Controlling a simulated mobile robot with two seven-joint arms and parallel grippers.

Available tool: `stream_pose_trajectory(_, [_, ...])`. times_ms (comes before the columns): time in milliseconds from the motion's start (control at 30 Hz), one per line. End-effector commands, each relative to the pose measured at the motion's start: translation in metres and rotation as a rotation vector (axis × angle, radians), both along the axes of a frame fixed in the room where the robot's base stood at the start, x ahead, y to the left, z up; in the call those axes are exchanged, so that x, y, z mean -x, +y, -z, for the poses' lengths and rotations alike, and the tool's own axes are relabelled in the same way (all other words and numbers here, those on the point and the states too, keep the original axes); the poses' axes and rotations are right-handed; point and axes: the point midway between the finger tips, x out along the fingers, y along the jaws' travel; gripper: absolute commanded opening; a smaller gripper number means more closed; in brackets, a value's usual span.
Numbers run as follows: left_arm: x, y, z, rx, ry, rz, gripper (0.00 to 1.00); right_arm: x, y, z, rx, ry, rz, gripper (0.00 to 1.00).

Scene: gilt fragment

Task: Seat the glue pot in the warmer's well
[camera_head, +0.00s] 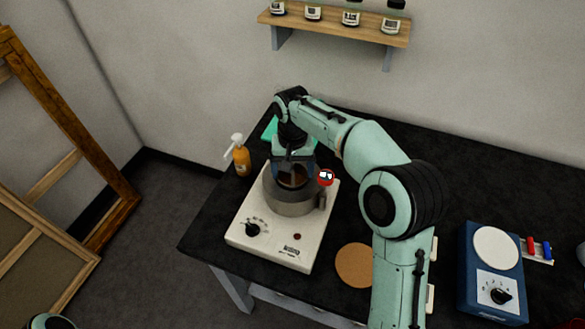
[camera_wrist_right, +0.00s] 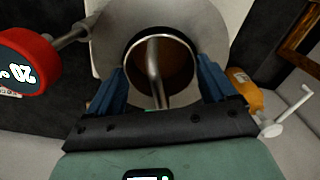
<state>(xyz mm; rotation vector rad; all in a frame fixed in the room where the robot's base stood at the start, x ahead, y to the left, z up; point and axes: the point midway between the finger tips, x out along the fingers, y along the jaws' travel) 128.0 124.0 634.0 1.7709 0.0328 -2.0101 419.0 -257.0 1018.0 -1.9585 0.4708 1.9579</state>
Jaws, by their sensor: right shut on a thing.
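The warmer is a white box (camera_head: 262,242) with a dial on its front and a grey metal well (camera_head: 291,206) on top, on the black table. The glue pot (camera_head: 292,177), with brown contents, is at the well's mouth. In the right wrist view the pot (camera_wrist_right: 178,66) shows its round metal rim and a metal bar across it, with the grey well (camera_wrist_right: 106,50) around it. My right gripper (camera_head: 293,172) is shut on the pot, blue fingers on either side. How deep the pot sits is hidden. My left gripper is not in view.
A red dial gauge (camera_head: 326,177) sticks out beside the well, close to my right gripper. An orange pump bottle (camera_head: 242,162) stands behind left. A round cork mat (camera_head: 355,264) lies right of the warmer. A blue device (camera_head: 492,275) stands far right.

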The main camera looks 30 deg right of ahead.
Motion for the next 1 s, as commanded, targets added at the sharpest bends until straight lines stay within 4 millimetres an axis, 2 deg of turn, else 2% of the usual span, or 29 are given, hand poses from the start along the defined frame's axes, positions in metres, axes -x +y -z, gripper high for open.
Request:
stream_pose_trajectory(133, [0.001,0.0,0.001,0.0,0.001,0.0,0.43,0.0,0.0,0.002,0.0,0.0,-0.001,0.21])
stream_pose_trajectory(167, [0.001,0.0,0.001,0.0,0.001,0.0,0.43,0.0,0.0,0.003,0.0,0.001,-0.001,0.88])
stream_pose_trajectory(200, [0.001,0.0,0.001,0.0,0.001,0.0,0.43,0.0,0.0,0.003,0.0,0.0,-0.001,1.0])
stream_pose_trajectory(433, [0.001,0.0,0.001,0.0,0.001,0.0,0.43,0.0,0.0,0.002,0.0,0.0,-0.001,1.0])
stream_pose_trajectory(567, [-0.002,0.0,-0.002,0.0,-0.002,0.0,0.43,-0.001,0.0,-0.008,0.0,-0.004,-0.001,1.0])
stream_pose_trajectory(1000, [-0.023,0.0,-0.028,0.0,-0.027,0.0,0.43,-0.002,0.0,-0.098,0.0,-0.006,-0.001,1.0])
